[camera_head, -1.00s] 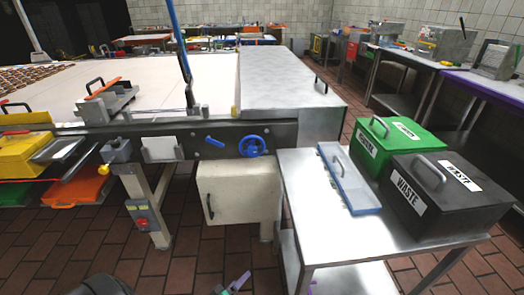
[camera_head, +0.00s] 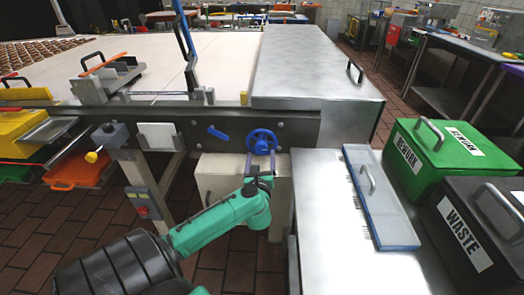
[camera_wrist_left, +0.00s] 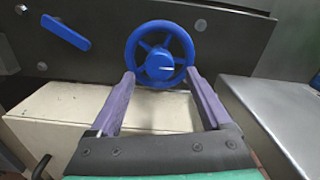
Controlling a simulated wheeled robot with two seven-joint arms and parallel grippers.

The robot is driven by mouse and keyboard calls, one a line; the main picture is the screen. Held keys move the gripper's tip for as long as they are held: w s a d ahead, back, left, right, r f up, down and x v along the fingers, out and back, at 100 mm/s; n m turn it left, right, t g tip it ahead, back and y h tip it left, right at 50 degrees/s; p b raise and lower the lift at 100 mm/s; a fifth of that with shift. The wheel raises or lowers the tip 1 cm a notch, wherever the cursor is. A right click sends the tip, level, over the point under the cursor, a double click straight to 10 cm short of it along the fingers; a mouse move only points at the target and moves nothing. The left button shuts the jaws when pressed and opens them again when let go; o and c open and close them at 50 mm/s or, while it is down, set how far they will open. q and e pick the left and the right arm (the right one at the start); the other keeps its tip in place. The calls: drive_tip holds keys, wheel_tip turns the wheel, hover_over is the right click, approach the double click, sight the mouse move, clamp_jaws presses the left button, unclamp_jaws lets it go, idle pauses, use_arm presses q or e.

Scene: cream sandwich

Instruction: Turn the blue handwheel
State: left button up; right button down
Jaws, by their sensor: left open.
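The blue handwheel (camera_head: 262,142) is mounted on the dark side rail of the conveyor. It has a round rim, spokes and a hub. It also shows upright in the left wrist view (camera_wrist_left: 159,65), centred ahead of the fingers. My left gripper (camera_head: 262,158) is at the handwheel's lower part, with its two purple fingers apart. In the left wrist view the fingertips (camera_wrist_left: 160,75) stand at the left and right of the lower rim, with nothing held between them. I cannot tell whether they touch the rim. My right gripper is not in view.
A blue lever (camera_head: 217,132) sits left of the handwheel on the rail (camera_head: 300,130). A cream cabinet (camera_head: 218,178) is below.

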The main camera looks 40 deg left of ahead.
sight(261, 149)
use_arm(q)
drive_tip(key=x, duration=0.3)
drive_tip(key=shift+w+a, duration=0.25)
clamp_jaws()
drive_tip(key=shift+r+m+p, duration=0.2)
drive_tip(key=shift+m+p, duration=0.3)
drive_tip(key=shift+p, duration=0.4)
drive_tip(key=m+p, duration=0.5)
drive_tip(key=p, duration=0.1)
drive_tip(key=shift+m+p, duration=0.3)
drive_tip(key=shift+p, duration=0.1)
drive_tip(key=m+p, duration=0.2)
drive_tip(key=m, duration=0.1)
drive_tip(key=shift+m+p, duration=0.3)
drive_tip(key=m+p, duration=0.2)
drive_tip(key=m, duration=0.2)
drive_tip(key=shift+m, duration=0.3)
drive_tip(key=m+p, duration=0.2)
drive_tip(key=m, duration=0.2)
drive_tip(key=shift+m, duration=0.3)
drive_tip(key=m+p, duration=0.1)
drive_tip(key=m, duration=0.4)
drive_tip(key=shift+p, duration=0.3)
drive_tip(key=shift+m+p, duration=0.35)
drive_tip(key=shift+m, duration=2.35)
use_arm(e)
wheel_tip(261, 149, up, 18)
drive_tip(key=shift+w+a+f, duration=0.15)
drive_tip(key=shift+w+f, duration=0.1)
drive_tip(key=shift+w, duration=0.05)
